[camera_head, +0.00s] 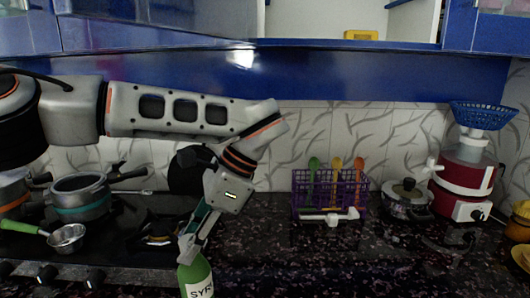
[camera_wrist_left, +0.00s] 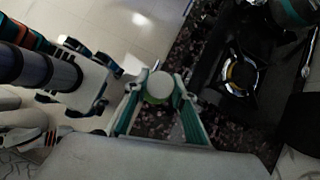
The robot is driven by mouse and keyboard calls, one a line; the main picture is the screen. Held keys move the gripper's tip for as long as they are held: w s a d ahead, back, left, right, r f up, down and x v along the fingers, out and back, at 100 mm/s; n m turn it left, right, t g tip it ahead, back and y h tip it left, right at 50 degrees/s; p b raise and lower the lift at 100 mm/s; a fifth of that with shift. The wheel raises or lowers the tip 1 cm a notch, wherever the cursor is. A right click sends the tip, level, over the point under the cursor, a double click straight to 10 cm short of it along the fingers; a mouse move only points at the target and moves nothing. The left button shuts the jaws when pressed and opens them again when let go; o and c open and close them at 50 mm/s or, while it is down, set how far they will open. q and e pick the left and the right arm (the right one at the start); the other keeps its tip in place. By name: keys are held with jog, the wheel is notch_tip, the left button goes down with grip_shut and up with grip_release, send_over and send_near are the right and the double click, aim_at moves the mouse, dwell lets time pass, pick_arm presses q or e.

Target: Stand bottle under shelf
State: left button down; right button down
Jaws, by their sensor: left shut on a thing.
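A green bottle (camera_head: 195,277) with a white label reading "SYR" is at the bottom edge of the head view, in front of the counter; its lower part is cut off. My left gripper (camera_head: 190,246) reaches down and is shut on the bottle's upper end. In the left wrist view, the bottle's round pale cap (camera_wrist_left: 160,84) is between the two teal-edged fingers of the left gripper. The shelf, a blue wall cabinet (camera_head: 390,77) with open pale compartments above, runs across the top over the counter.
The dark speckled counter (camera_head: 270,240) has clear room right of the bottle. A purple rack (camera_head: 299,190) with coloured spoons, a lidded pot (camera_head: 407,206) and a red appliance (camera_head: 465,174) stand behind it. Pots, including a steel one (camera_head: 80,203), stand on the stove at left.

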pick_arm(q)
jog(key=s+a+f+n+g+h, duration=0.2)
jog(key=a+n+g+h, duration=0.2)
jog(key=a+n, duration=0.6)
jog(key=shift+s+a+f+n+g, duration=0.2)
jog(key=shift+s+a+n+g, duration=0.15)
jog(key=shift+n, duration=0.35)
